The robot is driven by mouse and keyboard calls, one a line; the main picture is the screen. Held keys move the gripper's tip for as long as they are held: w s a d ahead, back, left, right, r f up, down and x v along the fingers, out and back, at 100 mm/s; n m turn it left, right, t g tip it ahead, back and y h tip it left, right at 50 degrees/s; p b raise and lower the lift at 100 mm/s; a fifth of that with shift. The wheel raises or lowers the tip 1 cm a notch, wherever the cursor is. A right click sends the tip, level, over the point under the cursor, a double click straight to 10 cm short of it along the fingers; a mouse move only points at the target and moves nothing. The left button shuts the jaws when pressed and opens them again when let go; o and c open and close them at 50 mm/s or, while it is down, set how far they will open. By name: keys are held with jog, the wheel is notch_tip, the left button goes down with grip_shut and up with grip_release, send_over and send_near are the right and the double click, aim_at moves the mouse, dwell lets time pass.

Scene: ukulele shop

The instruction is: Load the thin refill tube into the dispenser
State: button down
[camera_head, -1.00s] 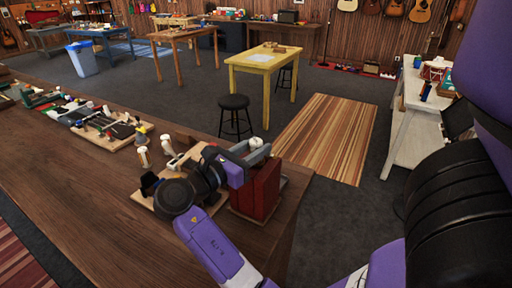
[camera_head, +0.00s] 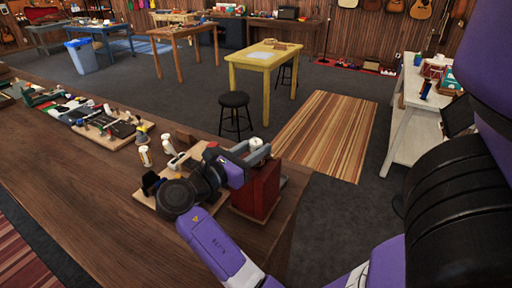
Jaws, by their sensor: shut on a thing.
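The red dispenser (camera_head: 264,186) stands upright at the right end of the brown counter, on a light wooden base. My gripper (camera_head: 254,153) is at the top of the dispenser, its grey fingers shut on a small white piece (camera_head: 255,143) that shows just above them. This looks like the end of the thin refill tube; the rest of it is hidden by the fingers. I cannot tell whether it is inside the dispenser or only above it. My wrist hides the dispenser's left side.
A white bottle (camera_head: 145,156) and another white container (camera_head: 169,146) stand left of my wrist. A board with tools (camera_head: 113,131) lies farther left on the counter (camera_head: 85,180). A black stool (camera_head: 235,101) and yellow table (camera_head: 264,60) stand beyond.

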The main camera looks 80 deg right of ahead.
jog(key=shift+f, duration=0.6)
jog(key=c, duration=1.3)
grip_release()
jog(key=p+v, duration=0.4)
jog(key=v, duration=0.7)
